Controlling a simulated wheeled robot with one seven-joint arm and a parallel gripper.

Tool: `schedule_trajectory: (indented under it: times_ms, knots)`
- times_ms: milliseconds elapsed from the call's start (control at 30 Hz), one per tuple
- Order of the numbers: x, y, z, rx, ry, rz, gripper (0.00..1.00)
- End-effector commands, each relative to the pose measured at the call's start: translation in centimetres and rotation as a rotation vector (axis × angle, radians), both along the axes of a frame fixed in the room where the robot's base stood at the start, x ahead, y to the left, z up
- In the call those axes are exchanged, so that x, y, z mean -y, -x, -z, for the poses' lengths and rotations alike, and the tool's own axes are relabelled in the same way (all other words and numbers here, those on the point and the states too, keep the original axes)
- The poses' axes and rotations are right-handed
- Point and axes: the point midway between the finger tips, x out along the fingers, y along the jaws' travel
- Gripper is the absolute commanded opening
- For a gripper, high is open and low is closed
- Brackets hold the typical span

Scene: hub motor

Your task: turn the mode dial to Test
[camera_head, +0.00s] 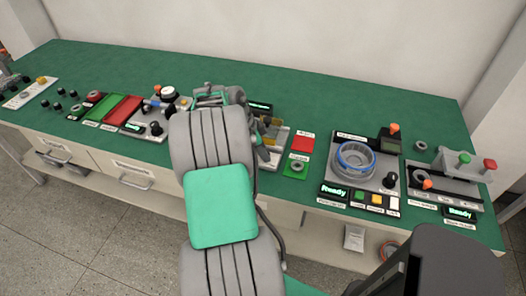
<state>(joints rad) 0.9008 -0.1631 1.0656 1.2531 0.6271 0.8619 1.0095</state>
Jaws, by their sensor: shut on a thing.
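My grey and green arm fills the middle of the head view and reaches over the bench. Its far end with my gripper (258,128) is partly hidden behind my own arm links, at the station in the middle. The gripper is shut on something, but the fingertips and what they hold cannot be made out. I cannot tell for certain which control is the mode dial. A black knob (390,180) stands on the right-middle station, and another black knob (156,128) stands left of my arm. Their small labels are unreadable.
The green bench (330,97) is clear along its back. A blue-ringed round fixture (356,157) and a lit "Ready" display (334,191) are right of my arm. Red (302,144) and green pads lie near it.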

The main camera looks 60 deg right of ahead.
Motion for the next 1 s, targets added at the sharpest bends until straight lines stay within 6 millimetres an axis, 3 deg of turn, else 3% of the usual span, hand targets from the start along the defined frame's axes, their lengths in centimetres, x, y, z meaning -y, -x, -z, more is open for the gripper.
schedule_trajectory:
  times_ms: [467,1000]
  knots:
    - [-0.03,0.1,0.08,0.001,0.003,-0.114,0.0]
    - [-0.21,0.51,0.14,0.001,0.004,-0.586,0.0]
